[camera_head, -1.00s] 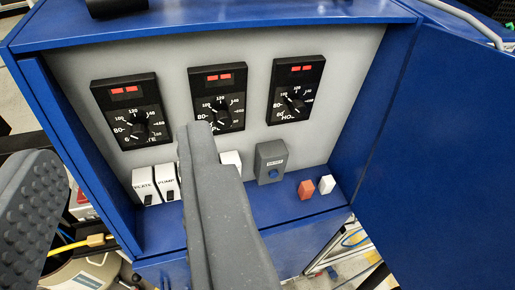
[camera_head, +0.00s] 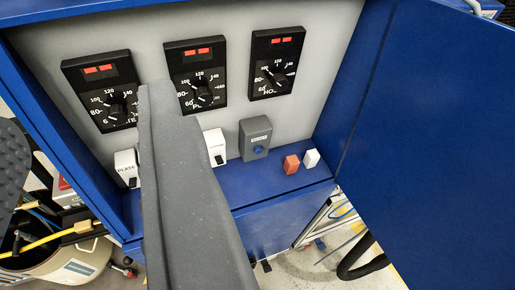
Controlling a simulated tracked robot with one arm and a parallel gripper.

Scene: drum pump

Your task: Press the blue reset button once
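The blue reset button (camera_head: 258,149) is a small round blue knob low on the front of a grey box (camera_head: 256,130). The box is mounted at the lower right of the grey panel, inside a blue cabinet. My gripper (camera_head: 82,115) is open and empty. One grey finger crosses the picture's centre-left, in front of the panel, with its tip left of the button. The other, studded finger is cut off at the left edge. The button is in full view, and neither finger appears to touch it.
Three black dials with red displays (camera_head: 277,62) line the panel. White switches (camera_head: 214,146) sit below, partly hidden by my finger. An orange block (camera_head: 291,164) and a white block (camera_head: 311,158) sit right of the box. The open blue door (camera_head: 430,150) bounds the right side.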

